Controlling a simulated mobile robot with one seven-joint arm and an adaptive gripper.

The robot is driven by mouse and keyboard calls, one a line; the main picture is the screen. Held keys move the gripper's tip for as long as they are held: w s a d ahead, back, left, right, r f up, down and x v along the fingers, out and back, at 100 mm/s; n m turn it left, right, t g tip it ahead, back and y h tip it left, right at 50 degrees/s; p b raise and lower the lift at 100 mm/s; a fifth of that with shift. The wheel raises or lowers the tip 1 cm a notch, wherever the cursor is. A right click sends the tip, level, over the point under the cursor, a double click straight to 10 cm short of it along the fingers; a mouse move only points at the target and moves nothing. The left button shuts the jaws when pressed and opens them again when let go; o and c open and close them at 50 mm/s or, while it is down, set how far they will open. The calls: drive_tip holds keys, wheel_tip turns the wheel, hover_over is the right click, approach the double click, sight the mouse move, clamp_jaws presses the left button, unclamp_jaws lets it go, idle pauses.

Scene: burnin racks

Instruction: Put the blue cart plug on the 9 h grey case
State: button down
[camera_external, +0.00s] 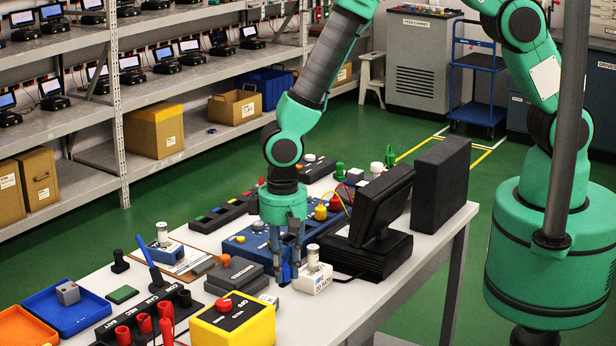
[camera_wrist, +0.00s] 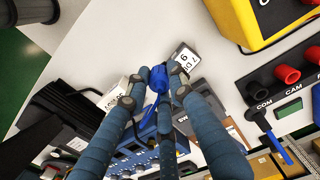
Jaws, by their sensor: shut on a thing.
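My gripper (camera_external: 285,277) points down low over the white bench. Beside the right fingertip in the wrist view is a small grey case with a white label (camera_wrist: 186,58) that seems to carry a 9. I cannot tell whether the plug touches that case.
A yellow box with a red knob (camera_external: 231,321) is in front. A blue panel (camera_external: 245,243) lies behind. A black monitor (camera_external: 382,205) stands right.

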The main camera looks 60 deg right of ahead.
drive_tip(key=shift+w+a+f, duration=0.15)
drive_tip(key=shift+w+a, duration=0.6)
drive_tip(key=shift+w, duration=0.1)
drive_tip(key=shift+w+a+f, duration=0.1)
drive_tip(key=shift+w+a, duration=0.6)
drive_tip(key=shift+w, duration=0.15)
drive_tip(key=shift+f, duration=1.75)
drive_tip(key=shift+f, duration=0.1)
drive_tip(key=c, duration=1.5)
unclamp_jaws()
drive_tip(key=shift+r, duration=6.15)
